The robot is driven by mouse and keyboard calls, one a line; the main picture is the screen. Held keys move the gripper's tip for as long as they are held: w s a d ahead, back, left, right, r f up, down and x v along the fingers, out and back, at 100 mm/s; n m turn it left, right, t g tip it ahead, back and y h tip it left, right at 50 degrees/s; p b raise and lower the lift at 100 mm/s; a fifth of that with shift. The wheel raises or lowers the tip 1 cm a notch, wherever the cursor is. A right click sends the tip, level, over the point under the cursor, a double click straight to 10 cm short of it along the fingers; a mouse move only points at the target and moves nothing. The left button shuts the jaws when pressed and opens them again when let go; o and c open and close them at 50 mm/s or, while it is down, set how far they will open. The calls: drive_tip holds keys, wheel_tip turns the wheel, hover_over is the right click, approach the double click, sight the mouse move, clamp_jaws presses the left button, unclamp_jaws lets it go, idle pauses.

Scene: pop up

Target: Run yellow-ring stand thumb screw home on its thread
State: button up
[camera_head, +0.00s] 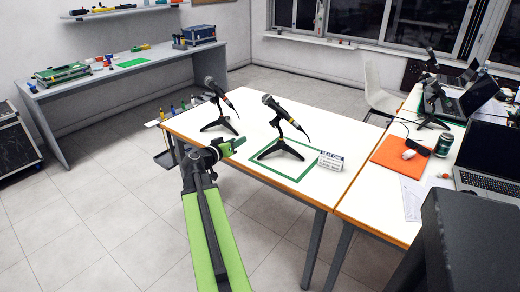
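Two black microphones on small tripod stands are on the white table. The thumb screws are too small to make out. My gripper (238,143), with green fingertips, is above the table's left front edge, left of the right stand and apart from it. Its finger gap is unclear.
A white sign (331,161) stands at the square's right corner. An orange mat (402,155), a green can (445,144) and laptops crowd the right table. A grey workbench (95,78) with tool cases is at the back left. The floor between is clear.

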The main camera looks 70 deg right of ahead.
drive_tip(key=g+h+b, duration=0.1)
drive_tip(key=h+b, duration=0.1)
approach(273, 124)
drive_tip(key=shift+m, duration=0.4)
drive_tip(key=d, duration=0.3)
drive_tip(key=s+d, duration=0.1)
drive_tip(key=d, duration=0.4)
drive_tip(key=shift+s+d+p, duration=0.15)
drive_tip(key=shift+d+p, duration=0.15)
drive_tip(key=shift+d, duration=0.05)
drive_tip(key=shift+a, duration=0.25)
drive_tip(key=shift+c, duration=1.2)
clamp_jaws()
